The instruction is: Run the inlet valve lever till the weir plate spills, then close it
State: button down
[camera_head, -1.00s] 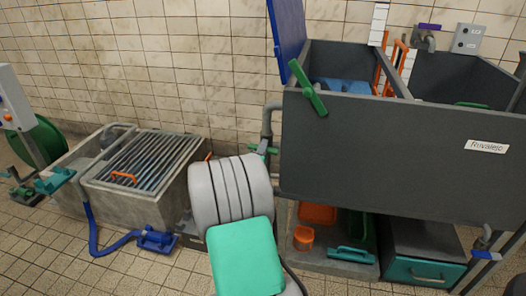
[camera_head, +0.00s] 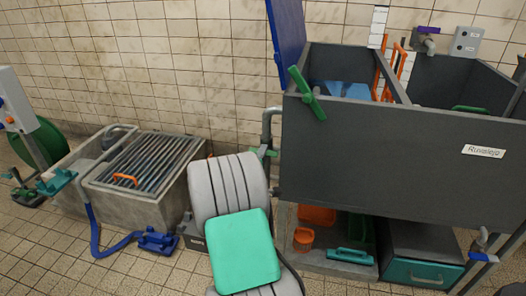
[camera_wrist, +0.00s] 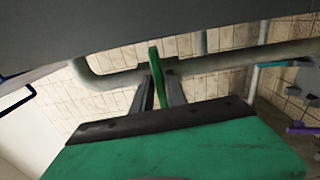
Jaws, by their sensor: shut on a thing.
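In the wrist view my gripper (camera_wrist: 160,76) has its two dark fingers closed on a slim green lever (camera_wrist: 154,58), with a grey pipe behind it. In the head view a green lever (camera_head: 264,152) shows on the pipe at the tank's left side; my arm hides the fingers there. The dark grey tank (camera_head: 380,150) has a divider (camera_head: 384,72) between its two compartments. Blue (camera_head: 345,90) shows in the left compartment; I cannot tell whether anything spills over the divider. A second green handle (camera_head: 307,93) leans on the tank's front left corner.
A concrete basin (camera_head: 135,200) with a grate stands at left, with a blue hose (camera_head: 110,245) on the floor before it. An orange cup (camera_head: 303,238) and a teal-fronted drawer (camera_head: 425,272) sit under the tank. A blue-handled tap (camera_head: 482,256) is at lower right.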

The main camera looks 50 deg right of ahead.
jog(key=c, duration=1.5)
grip_release()
jog(key=v, duration=0.7)
jog(key=shift+s+a, duration=0.2)
jog(key=shift+a, duration=0.2)
